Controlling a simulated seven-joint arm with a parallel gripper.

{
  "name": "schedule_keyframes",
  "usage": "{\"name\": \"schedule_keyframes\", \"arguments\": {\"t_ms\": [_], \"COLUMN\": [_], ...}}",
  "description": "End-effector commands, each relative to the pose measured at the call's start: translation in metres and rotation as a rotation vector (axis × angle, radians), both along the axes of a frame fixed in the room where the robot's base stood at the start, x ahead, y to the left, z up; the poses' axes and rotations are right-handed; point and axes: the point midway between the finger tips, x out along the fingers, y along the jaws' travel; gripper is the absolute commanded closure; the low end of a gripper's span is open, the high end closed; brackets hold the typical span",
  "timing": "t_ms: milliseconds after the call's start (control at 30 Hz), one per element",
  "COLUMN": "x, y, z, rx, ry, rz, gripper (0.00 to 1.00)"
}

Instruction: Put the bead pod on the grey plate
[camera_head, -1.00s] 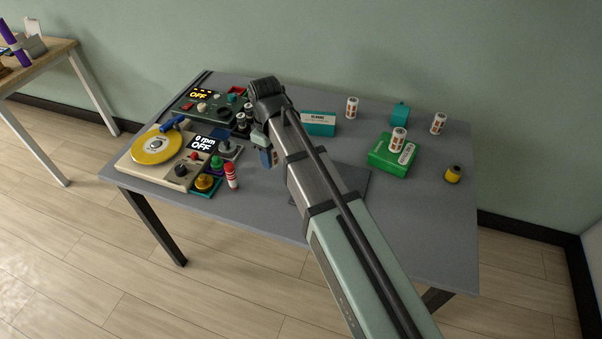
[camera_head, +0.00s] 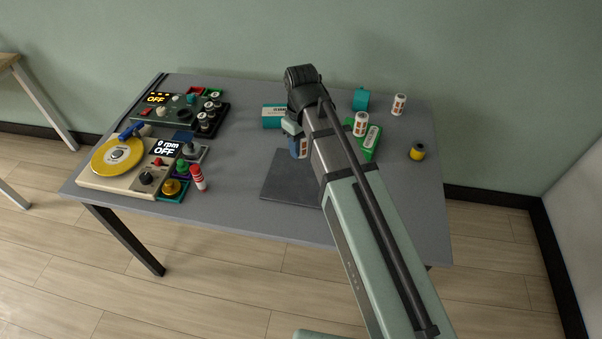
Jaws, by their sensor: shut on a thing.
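My gripper (camera_head: 299,146) is shut on a small white pod with orange-red marks (camera_head: 305,148), seen partly behind the blue finger. It appears to be the bead pod, held above the table near the back edge of the grey plate. The grey plate (camera_head: 285,182) is a dark flat square on the table, bare where I see it; my arm covers its right side. Similar white pods with orange-red marks stand on the green box (camera_head: 360,124) and at the back right (camera_head: 399,104).
A green box (camera_head: 370,142), teal box (camera_head: 274,116), teal item (camera_head: 361,99) and yellow-black spool (camera_head: 417,152) surround my arm. A yellow turntable device (camera_head: 118,155), a dark control box (camera_head: 165,113), black-topped jars (camera_head: 207,118) and a red-white marker (camera_head: 198,178) crowd the left.

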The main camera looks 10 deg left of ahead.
Motion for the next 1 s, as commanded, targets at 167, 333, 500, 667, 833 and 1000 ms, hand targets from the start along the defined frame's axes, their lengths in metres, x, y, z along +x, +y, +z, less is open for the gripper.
{"name": "schedule_keyframes", "arguments": {"t_ms": [167,333,500,667,833,1000], "x": [-0.001,-0.001,0.000,0.000,0.000,0.000], "y": [0.000,0.000,0.000,0.000,0.000,0.000], "z": [-0.016,-0.041,-0.056,-0.064,-0.083,-0.098], "rx": [-0.001,-0.001,0.000,-0.001,-0.001,0.000], "ry": [0.001,0.002,0.000,0.001,0.002,0.000], "rz": [-0.005,-0.004,-0.004,-0.004,-0.004,-0.004], "gripper": [0.89,0.89,0.89,0.89,0.89,0.89]}}
